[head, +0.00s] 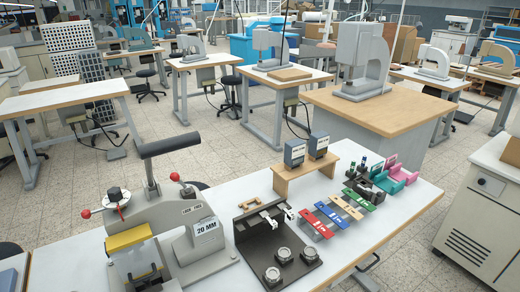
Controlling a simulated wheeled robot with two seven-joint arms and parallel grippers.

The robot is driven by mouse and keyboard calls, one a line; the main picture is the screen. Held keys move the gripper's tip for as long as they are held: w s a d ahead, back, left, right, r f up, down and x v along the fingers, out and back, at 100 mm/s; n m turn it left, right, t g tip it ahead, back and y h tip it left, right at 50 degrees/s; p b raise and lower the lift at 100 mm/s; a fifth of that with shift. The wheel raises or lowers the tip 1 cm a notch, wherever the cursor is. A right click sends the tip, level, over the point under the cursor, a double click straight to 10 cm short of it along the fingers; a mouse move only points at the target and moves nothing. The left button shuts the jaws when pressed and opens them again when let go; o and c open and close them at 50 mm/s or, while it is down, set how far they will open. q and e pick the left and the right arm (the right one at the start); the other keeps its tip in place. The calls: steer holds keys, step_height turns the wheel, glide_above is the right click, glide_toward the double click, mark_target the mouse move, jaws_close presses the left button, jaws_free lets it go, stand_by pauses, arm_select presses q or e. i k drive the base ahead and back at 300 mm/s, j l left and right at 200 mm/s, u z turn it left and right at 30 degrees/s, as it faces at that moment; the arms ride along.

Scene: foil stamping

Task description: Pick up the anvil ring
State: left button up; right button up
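Three round metal pieces lie at the front of a black board (293,272) on the white table: one at the front left (272,276), one in the middle (284,255) and one at the right (308,254). They look ring-like, but at this size I cannot tell which is the anvil ring. Small white and dark parts (272,216) sit at the back of the same board. Neither of my grippers is in view, and nothing is seen touching the round pieces.
A wooden stand (305,168) carries two dark boxes. Coloured strips (330,215) and pink and green holders (395,177) lie right. Free tabletop shows at front right.

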mark_target(310, 252)
steer(key=u, duration=0.3)
steer(key=l+u, duration=0.25)
steer(key=l, duration=0.15)
steer(key=k+l+u, duration=0.15)
steer(key=l+u, duration=0.15)
steer(key=k+l+u, duration=0.25)
steer(key=l, duration=0.25)
steer(key=k+l, duration=0.15)
steer(key=l, duration=0.25)
steer(key=k+l, duration=0.15)
steer(key=l, duration=0.25)
steer(key=k+l+u, duration=0.1)
steer(key=l, duration=0.3)
steer(key=k, duration=0.05)
